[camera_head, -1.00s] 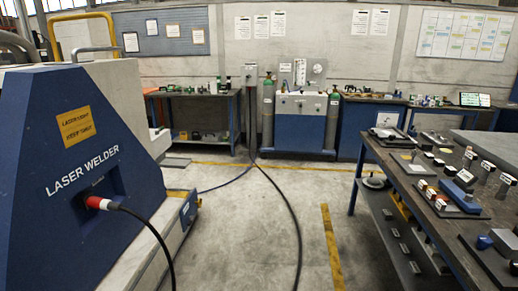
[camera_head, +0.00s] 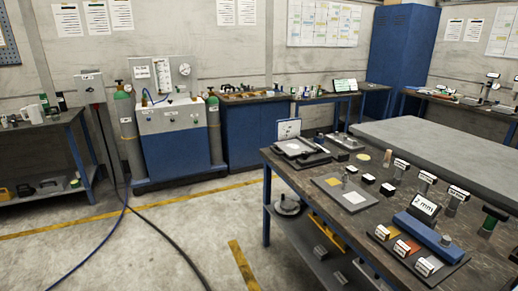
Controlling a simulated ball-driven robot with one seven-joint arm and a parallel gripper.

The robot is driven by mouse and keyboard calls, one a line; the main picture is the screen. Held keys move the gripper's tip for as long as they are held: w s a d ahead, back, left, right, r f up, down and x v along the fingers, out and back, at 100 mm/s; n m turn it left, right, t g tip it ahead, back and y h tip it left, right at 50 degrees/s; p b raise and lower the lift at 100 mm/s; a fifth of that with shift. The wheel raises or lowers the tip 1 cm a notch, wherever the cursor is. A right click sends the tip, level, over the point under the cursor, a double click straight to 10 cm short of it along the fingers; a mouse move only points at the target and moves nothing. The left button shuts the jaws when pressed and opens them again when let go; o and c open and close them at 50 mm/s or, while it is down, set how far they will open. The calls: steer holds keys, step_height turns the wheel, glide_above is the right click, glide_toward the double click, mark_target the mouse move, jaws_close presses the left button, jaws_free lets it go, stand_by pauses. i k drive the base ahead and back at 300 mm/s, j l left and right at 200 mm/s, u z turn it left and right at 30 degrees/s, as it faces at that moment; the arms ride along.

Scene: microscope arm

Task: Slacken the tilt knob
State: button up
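I cannot make out a tilt knob in this view. On the far right bench, small upright devices on stands (camera_head: 490,88) show at the picture's edge. They are too small to tell whether one is a microscope with a knob. My gripper and arm are not in view.
A dark workbench (camera_head: 300,180) with labelled blocks, a blue bar (camera_head: 428,235) and plates fills the right foreground. A grey slab table (camera_head: 440,140) stands behind it. Gas bottles flank a blue cabinet (camera_head: 175,160). Cables (camera_head: 160,235) cross the floor; bare floor (camera_head: 195,225) lies left of the bench.

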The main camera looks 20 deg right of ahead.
mark_target(305, 154)
steer(key=i+j+z, duration=0.85)
steer(key=i+j, duration=0.1)
steer(key=j, duration=0.05)
